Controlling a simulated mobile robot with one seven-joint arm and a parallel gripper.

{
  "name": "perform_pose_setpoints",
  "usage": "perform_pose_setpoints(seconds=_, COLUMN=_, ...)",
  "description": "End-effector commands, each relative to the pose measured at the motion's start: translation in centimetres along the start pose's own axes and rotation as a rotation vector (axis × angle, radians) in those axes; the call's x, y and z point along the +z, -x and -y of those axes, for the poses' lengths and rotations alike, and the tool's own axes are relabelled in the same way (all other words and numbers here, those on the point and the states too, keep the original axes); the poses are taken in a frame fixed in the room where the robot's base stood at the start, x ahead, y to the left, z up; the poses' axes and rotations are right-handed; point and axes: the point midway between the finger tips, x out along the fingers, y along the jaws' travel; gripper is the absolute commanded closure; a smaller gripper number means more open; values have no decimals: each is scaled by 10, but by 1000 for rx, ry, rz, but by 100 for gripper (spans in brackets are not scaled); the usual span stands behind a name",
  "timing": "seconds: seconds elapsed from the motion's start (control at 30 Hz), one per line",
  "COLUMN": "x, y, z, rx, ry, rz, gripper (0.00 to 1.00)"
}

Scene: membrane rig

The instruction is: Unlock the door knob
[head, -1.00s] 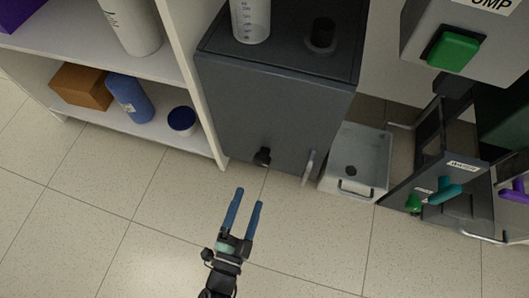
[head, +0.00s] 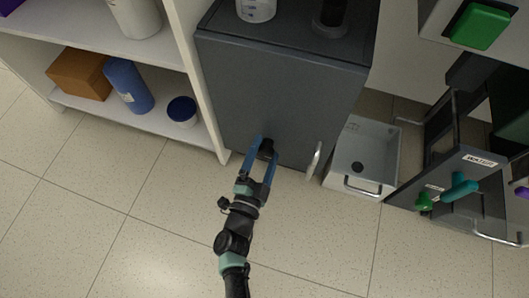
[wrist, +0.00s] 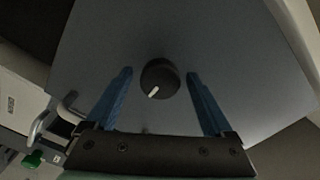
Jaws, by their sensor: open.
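The door knob (wrist: 160,78) is a round black knob with a white mark that points down and to the left in the wrist view. It sits on the front of a dark grey cabinet door (head: 275,90), and in the head view the knob (head: 266,148) shows at the door's lower part. My gripper (head: 263,146) is open, its two blue fingers on either side of the knob. In the wrist view the gripper (wrist: 160,75) shows a gap between each finger and the knob. I cannot tell how deep the fingertips reach past it.
A silver door handle (head: 315,159) is right of the knob. A grey bin (head: 361,158) stands right of the cabinet, and a rig with a teal valve handle (head: 459,188) is farther right. White shelves (head: 160,55) with bottles and a box stand left. The floor in front is clear.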

Motion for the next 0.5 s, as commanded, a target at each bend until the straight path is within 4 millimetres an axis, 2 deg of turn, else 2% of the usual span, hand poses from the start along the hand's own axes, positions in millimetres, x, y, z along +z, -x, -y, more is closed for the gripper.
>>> perform_pose_setpoints(seconds=0.03, x=0, y=0, z=0, rx=0, ry=0, rz=0, gripper=14)
perform_pose_setpoints(seconds=0.07, x=0, y=0, z=0, rx=0, ry=0, rz=0, gripper=19)
perform_pose_setpoints(seconds=0.5, x=0, y=1, z=0, rx=0, ry=0, rz=0, gripper=98)
